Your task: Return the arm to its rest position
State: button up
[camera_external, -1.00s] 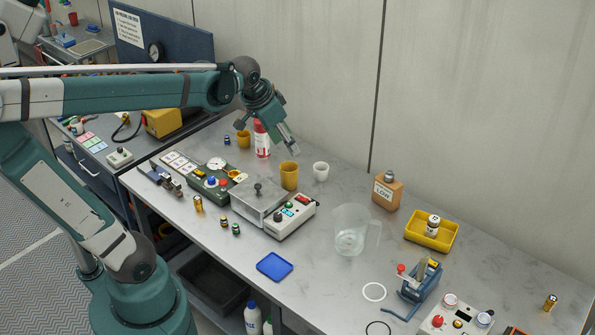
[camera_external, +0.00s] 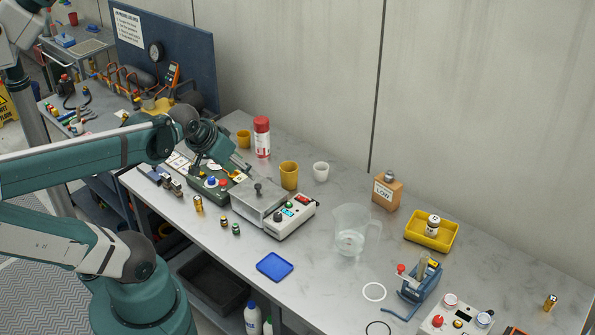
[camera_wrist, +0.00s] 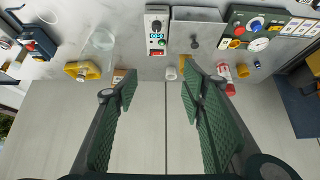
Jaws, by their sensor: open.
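My gripper (camera_external: 243,170) hangs over the left-middle of the bench in the external view, above the green control board and left of the yellow cup. In the wrist view my gripper (camera_wrist: 160,88) shows two green-padded fingers spread wide apart with nothing between them. The wrist view shows the bench upside down at the top and the wall below.
A grey lidded box (camera_external: 258,200), yellow cup (camera_external: 289,175), white cup (camera_external: 321,171) and red-white bottle (camera_external: 262,138) stand near my gripper. A clear jug (camera_external: 352,232), cork-brown jar (camera_external: 387,192) and yellow tray (camera_external: 431,245) stand further right. A blue tray (camera_external: 274,266) lies near the front edge.

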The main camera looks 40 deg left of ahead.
dwell(0.3)
notch_tip(320, 180, down, 6)
jog(key=b, duration=0.5)
jog(key=shift+r+b, duration=0.1)
jog(key=shift+b, duration=0.3)
dwell(0.8)
